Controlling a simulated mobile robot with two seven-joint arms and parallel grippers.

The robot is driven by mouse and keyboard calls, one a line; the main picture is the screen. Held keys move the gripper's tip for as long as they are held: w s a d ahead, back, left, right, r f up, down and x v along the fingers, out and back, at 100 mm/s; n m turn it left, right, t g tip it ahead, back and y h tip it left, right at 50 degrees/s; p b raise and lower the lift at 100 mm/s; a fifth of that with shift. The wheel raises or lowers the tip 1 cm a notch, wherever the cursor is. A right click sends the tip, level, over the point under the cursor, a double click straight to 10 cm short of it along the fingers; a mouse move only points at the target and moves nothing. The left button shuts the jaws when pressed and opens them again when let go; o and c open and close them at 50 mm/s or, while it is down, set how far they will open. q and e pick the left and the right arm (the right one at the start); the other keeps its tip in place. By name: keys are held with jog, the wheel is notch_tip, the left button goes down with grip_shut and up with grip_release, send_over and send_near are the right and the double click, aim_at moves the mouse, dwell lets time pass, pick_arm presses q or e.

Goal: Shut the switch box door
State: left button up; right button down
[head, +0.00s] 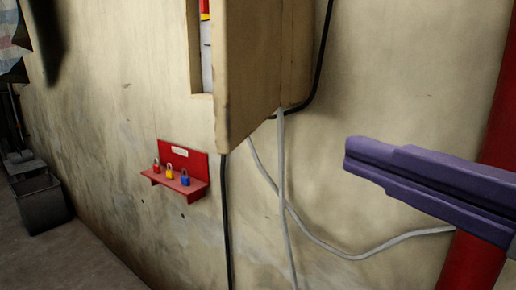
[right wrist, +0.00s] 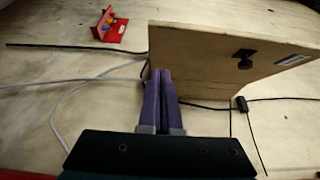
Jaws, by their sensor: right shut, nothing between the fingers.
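The switch box (head: 201,88) is on the wall at the top of the head view, cut off by the frame edge. Its beige door (head: 245,70) stands open, jutting out from the wall; a strip of the interior shows to its left. In the right wrist view the door (right wrist: 205,75) shows a face with a black knob (right wrist: 244,59). My right gripper (head: 350,160) is shut and empty, to the right of and below the door in the head view. In the right wrist view its purple fingers (right wrist: 160,75) overlap the door's near left corner; I cannot tell whether they touch. My left gripper is not in view.
A red shelf (head: 190,187) with small padlocks is on the wall to the lower left. Black and grey cables (head: 290,220) hang below the box. A red pipe (head: 470,262) stands at the right. A dark bin (head: 42,205) is on the floor at far left.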

send_near(237, 124)
jog(key=w+d, duration=0.1)
jog(key=w, duration=0.2)
jog(key=w+a, duration=0.1)
jog(key=a+b, duration=0.1)
jog(key=a, duration=0.1)
jog(key=shift+w+f, duration=0.1)
jog(key=shift+w, duration=0.3)
jog(key=shift+w+a, duration=0.15)
jog(key=shift+a, duration=0.35)
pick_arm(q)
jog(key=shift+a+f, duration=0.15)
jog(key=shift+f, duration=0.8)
